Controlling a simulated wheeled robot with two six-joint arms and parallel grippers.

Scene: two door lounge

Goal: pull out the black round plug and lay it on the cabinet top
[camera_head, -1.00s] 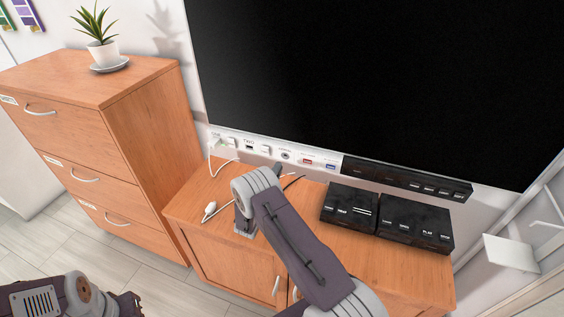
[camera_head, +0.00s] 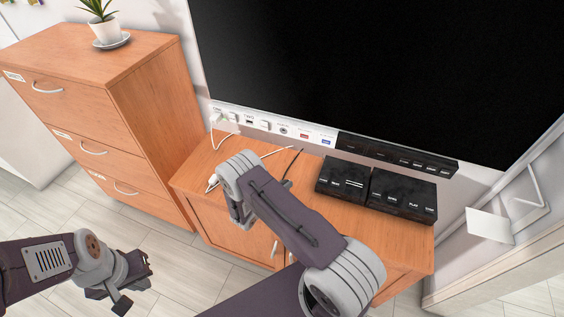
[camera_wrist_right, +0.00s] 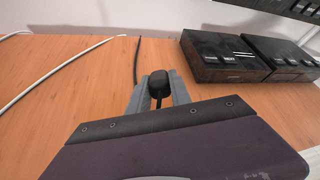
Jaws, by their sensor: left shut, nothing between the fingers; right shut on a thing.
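The black round plug (camera_wrist_right: 158,84) is between the fingers of my right gripper (camera_wrist_right: 160,92) in the right wrist view. The gripper is shut on it, with wood behind and around it. I cannot tell whether the plug touches the surface. In the head view my right gripper (camera_head: 238,210) is at the front left of the low cabinet top (camera_head: 325,215), and the plug is hidden there. A dark cable (camera_wrist_right: 137,60) lies on the top behind the plug. My left gripper (camera_head: 138,283) is shut and empty, over the floor left of the cabinet.
A socket strip (camera_head: 270,128) runs along the wall under the screen (camera_head: 380,70). Two black boxes (camera_head: 343,178) (camera_head: 402,196) stand on the right of the top. A white plug (camera_head: 212,183) with its cable lies at the left. A tall drawer cabinet (camera_head: 150,120) stands at the left.

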